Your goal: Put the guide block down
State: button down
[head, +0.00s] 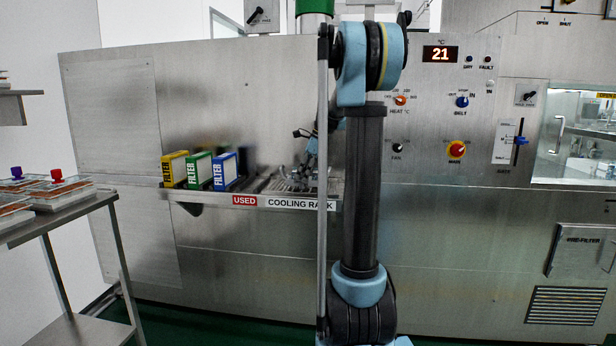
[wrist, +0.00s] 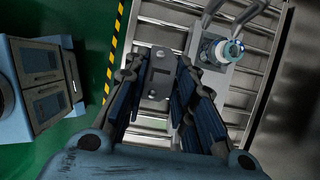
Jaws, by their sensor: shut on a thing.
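The guide block (wrist: 158,82) is a grey metal piece with small dark holes in its face. My gripper (wrist: 158,68) is shut on it, with a dark padded finger on each side of it in the wrist view. Behind the block are the metal slats of the cooling rack (wrist: 158,12); I cannot tell whether the block touches them. In the head view the cooling rack (head: 262,201) is a steel shelf on the machine front. My arm covers part of it there, and the block cannot be made out.
A round fitting with a pale, blue-tinted ring (wrist: 228,50) sits on a plate close right of the block. Yellow (head: 174,170), green (head: 198,170) and blue (head: 223,171) filter boxes stand at the rack's left. A steel cart (head: 85,212) with trays is at far left.

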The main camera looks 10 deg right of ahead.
jog(key=c, duration=1.3)
grip_release()
jog(key=shift+c, duration=0.2)
jog(key=v, duration=1.2)
